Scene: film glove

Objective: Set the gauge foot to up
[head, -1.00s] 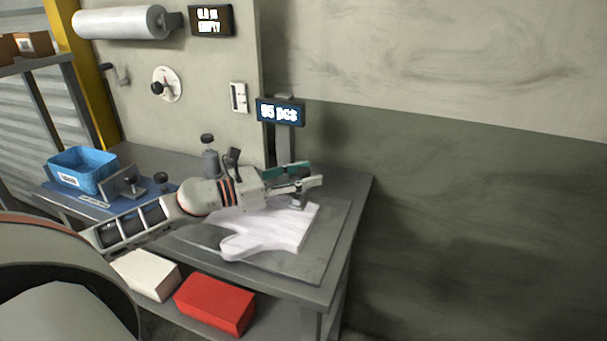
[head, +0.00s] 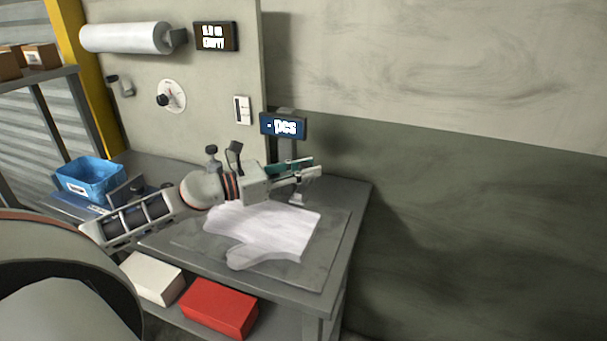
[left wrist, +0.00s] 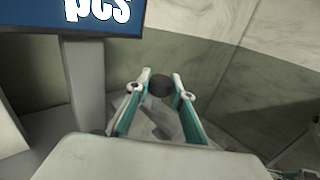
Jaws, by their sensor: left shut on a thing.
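My left gripper (head: 313,168) is over the far right part of the bench, beside the gauge's post (head: 287,150). In the left wrist view its fingertips (left wrist: 161,86) are closed on the sides of a dark round knob (left wrist: 160,87) of the gauge foot. The grey lower part of the gauge foot (head: 299,198) shows below the fingers, just past the far edge of the white glove stack (head: 265,235). The gauge display (head: 284,126) reads "- pcs". The gripper partly hides the foot. My right gripper is not in view.
A blue bin (head: 90,180) stands at the bench's left. A film roll (head: 125,38), a dial (head: 171,96) and a white switch (head: 243,110) are on the back panel. White (head: 152,278) and red (head: 218,308) boxes sit on the lower shelf.

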